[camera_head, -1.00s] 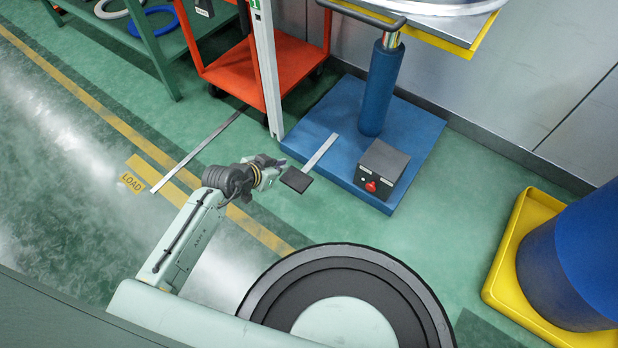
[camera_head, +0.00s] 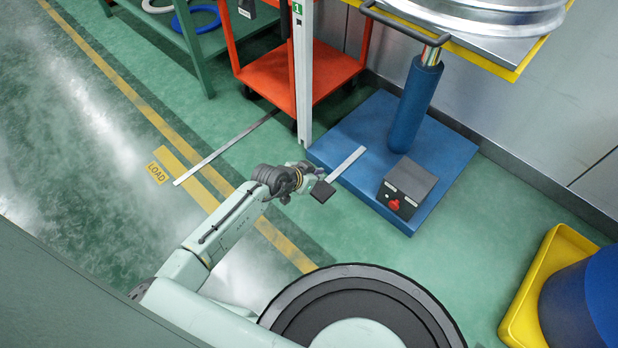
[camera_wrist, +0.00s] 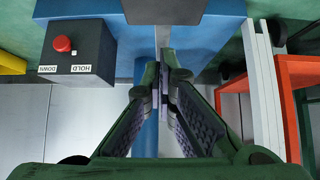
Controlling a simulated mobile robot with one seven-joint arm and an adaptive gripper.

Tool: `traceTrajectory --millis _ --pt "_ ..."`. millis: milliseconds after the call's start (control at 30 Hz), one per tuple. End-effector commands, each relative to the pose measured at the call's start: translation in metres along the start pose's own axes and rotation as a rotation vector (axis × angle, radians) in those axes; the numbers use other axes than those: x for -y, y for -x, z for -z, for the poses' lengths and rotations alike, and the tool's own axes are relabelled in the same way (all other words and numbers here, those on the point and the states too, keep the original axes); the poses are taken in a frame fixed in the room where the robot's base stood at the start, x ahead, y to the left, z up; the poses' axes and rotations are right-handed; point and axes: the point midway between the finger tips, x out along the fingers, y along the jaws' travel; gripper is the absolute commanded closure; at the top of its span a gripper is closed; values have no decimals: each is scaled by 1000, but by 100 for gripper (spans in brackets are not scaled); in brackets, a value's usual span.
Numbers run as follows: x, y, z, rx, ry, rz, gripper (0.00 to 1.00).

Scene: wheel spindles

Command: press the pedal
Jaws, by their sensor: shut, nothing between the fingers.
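The pedal (camera_head: 322,191) is a dark flat pad at the end of a silver bar (camera_head: 346,163) that sticks out from the blue base of a lift. In the wrist view the pedal pad (camera_wrist: 165,10) shows at the top edge, cut off by the frame, with the bar running down from it behind my fingers. My gripper (camera_head: 312,171) is beside the pad on its upper left in the head view. In the wrist view my gripper (camera_wrist: 163,78) has its fingers together and empty, over the bar. Its height above the pedal is hard to tell.
A black control box (camera_head: 408,186) with a red button sits on the blue base (camera_head: 448,150). A white post (camera_head: 303,80) and an orange cart (camera_head: 330,70) stand behind my gripper. A yellow tray (camera_head: 530,285) with a blue drum is at right. Green floor is open at left.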

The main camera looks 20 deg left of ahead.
Motion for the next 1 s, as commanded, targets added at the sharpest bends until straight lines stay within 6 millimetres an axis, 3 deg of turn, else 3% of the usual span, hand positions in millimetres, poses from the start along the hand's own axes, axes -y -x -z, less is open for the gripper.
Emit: traceTrajectory --millis 100,300,833,1000 --pt "0 -24 -5 2 0 0 100" --pt "0 -40 -24 1 1 1 100" --pt "1 -46 -28 0 -1 1 100" --pt "6 -61 -27 0 -3 2 100"
